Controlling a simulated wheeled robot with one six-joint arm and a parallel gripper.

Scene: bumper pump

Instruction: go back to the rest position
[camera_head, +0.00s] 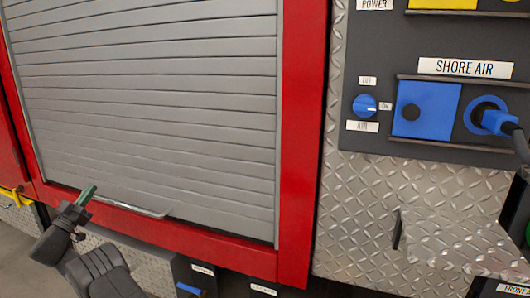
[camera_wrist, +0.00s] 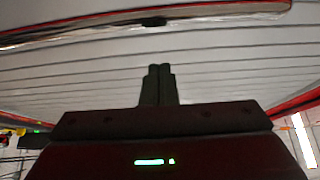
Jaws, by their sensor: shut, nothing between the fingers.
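My gripper (camera_head: 86,196) is at the lower left of the head view, in front of the bottom of a grey roller shutter (camera_head: 150,90) in a red frame. In the wrist view my gripper's two dark fingers (camera_wrist: 158,72) are together, with nothing between them. The shutter's pale slats (camera_wrist: 80,80) fill most of the wrist view behind the fingers. Whether the gripper touches the shutter or its bottom bar (camera_head: 140,209) cannot be told.
Right of the red frame (camera_head: 303,140) is a dark panel with a blue knob (camera_head: 364,105), a SHORE AIR label (camera_head: 465,68) and a blue plug (camera_head: 494,120) with a black cable. Below it, a diamond-plate step (camera_head: 465,240) juts out. A yellow part (camera_head: 15,197) shows at far left.

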